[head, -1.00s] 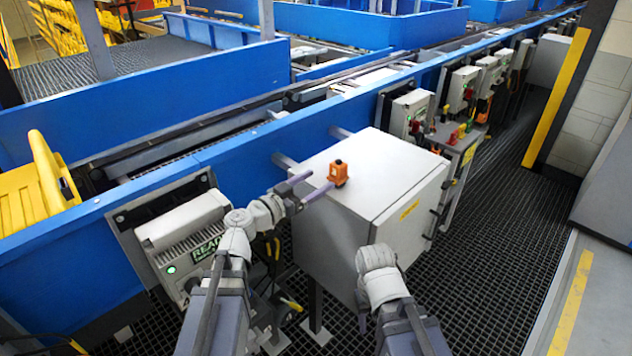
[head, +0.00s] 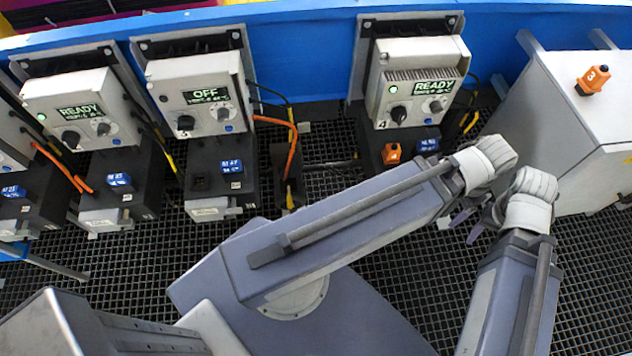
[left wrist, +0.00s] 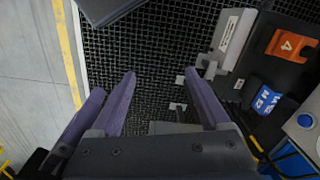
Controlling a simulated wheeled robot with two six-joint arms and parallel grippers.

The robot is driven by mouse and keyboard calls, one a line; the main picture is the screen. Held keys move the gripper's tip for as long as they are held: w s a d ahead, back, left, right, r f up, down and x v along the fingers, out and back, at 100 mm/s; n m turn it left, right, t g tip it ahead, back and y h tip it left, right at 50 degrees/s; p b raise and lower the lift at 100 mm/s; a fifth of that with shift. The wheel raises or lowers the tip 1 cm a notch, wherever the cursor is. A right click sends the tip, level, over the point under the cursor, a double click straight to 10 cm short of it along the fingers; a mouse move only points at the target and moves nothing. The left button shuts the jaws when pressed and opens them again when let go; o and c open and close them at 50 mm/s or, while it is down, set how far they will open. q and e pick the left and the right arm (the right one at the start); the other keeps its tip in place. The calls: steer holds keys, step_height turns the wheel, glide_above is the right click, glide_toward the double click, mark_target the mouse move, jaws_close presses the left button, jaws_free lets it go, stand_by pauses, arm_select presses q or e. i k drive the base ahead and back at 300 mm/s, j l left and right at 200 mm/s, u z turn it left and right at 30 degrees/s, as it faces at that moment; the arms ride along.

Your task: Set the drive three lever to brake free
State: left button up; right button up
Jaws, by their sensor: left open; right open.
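Drive three (head: 195,95) is the grey box left of centre in the head view, marked 3, with its display reading OFF. It has a black knob (head: 185,123) and a grey knob (head: 219,88). A blue tag (head: 232,167) sits on the black block below; I cannot tell which part is the lever. My left gripper (head: 466,222) is well right of drive three, below drive four; in the left wrist view it is open and empty (left wrist: 158,76). My right gripper (head: 500,212) is beside it, its fingers largely hidden.
Drive four (head: 415,85) reads READY and has an orange piece (head: 392,153) marked 4. Another READY drive (head: 75,105) stands left of drive three. An orange piece marked 3 (head: 593,79) sits on the grey cabinet (head: 575,130). Orange cables hang beside drive three.

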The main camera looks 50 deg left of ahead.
mark_target(196, 72)
steer(key=i+l, duration=0.35)
steer(key=u, duration=2.5)
steer(key=k+l, duration=0.05)
